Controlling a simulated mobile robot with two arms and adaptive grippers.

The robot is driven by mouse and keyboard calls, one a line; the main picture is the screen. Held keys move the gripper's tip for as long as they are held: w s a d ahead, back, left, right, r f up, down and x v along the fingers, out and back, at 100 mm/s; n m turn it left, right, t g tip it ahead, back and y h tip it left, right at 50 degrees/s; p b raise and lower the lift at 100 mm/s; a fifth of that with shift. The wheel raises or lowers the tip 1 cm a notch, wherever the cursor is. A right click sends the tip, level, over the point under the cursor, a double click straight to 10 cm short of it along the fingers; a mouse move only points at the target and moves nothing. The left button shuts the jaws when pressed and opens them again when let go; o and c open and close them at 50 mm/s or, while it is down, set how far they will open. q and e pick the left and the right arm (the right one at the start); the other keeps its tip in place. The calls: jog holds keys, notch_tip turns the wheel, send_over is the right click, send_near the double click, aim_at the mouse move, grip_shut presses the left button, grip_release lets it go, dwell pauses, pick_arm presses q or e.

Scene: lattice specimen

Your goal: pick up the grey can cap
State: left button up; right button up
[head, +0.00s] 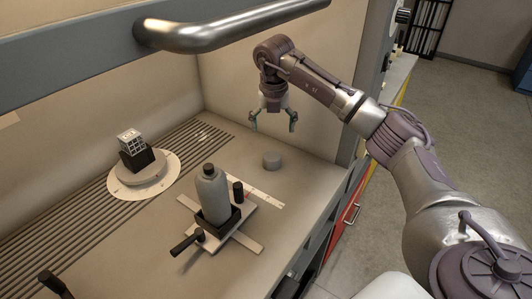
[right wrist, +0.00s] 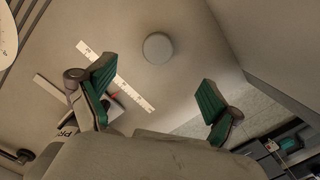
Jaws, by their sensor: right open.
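The grey can cap (head: 271,159) is a small round disc on the bench top, right of the bottle, in the head view. It also shows in the right wrist view (right wrist: 158,48), beyond the fingertips and between their lines. My right gripper (head: 273,124) hangs above the cap, pointing down, with its fingers spread and nothing between them. In the right wrist view its green finger pads (right wrist: 157,85) stand wide apart. The gripper and the cap are not touching. My left gripper is not in view.
A grey bottle (head: 212,195) stands in a dark holder left of the cap. A ruler strip (head: 262,191) lies near it. A lattice cube (head: 130,142) sits on a round stand at the left. A thick metal bar (head: 230,33) crosses above. The bench around the cap is clear.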

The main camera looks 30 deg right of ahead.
send_over(272, 155)
jog(key=f, duration=0.6)
jog(key=shift+s+p, duration=0.35)
jog(key=shift+p, duration=0.05)
jog(key=shift+w+f, duration=0.1)
jog(key=shift+f, duration=0.2)
jog(key=shift+a+f+p, duration=0.1)
jog(key=shift+f+p, duration=0.35)
jog(key=shift+f, duration=0.2)
notch_tip(272, 155, down, 4)
jog(key=shift+w+r+p, duration=0.15)
jog(key=shift+r+p, duration=0.1)
jog(key=shift+p, duration=0.2)
jog(key=shift+f, duration=0.2)
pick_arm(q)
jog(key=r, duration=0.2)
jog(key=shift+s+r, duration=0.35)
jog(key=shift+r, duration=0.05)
pick_arm(e)
jog(key=c, duration=0.8)
